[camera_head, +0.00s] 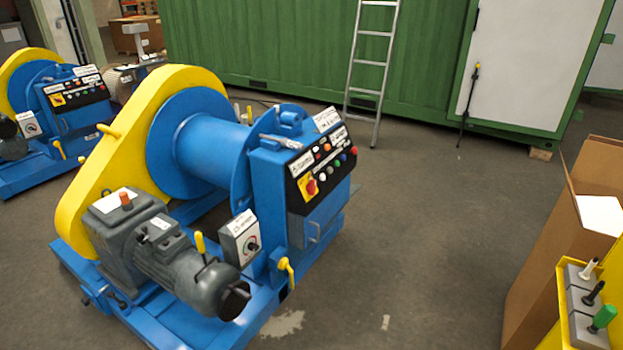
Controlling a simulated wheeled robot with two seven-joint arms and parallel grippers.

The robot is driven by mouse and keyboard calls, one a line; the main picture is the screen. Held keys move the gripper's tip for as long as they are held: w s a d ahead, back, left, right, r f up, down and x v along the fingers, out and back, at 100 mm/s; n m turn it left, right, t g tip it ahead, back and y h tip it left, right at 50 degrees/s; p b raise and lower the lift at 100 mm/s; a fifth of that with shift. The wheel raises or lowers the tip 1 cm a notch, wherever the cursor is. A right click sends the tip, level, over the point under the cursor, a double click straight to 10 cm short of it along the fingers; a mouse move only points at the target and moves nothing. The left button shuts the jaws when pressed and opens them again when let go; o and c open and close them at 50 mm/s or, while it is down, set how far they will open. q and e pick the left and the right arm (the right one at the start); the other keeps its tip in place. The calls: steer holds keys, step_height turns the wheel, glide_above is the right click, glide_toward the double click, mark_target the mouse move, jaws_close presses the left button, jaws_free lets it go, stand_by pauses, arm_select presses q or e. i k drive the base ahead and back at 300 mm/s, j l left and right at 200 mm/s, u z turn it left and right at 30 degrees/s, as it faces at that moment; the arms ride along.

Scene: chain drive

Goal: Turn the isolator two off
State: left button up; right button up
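A grey isolator box (240,238) with a round rotary knob (252,246) and a white label is mounted on the front of the near blue and yellow winch (205,150). A similar small grey box with a knob (30,125) is on the second winch (65,100) at the far left. The labels are too small to read, so I cannot tell which one is isolator two. The knob positions are also too small to tell. Neither of my grippers shows in the head view.
The near winch has a button panel (325,168), a grey motor (185,265) and a yellow lever (287,270). A ladder (370,70) leans against a green container (270,45). A cardboard box (560,240) and yellow stand (560,310) are at right. Floor between is clear.

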mark_target(310, 188)
steer(key=i+l+u, duration=0.45)
steer(key=i+l, duration=0.25)
steer(key=i+l+u, duration=0.25)
steer(key=i+l, duration=0.2)
steer(key=i+l+u, duration=0.2)
steer(key=l, duration=0.3)
steer(key=i+l+u, duration=0.25)
steer(key=l, duration=0.3)
steer(key=i, duration=0.1)
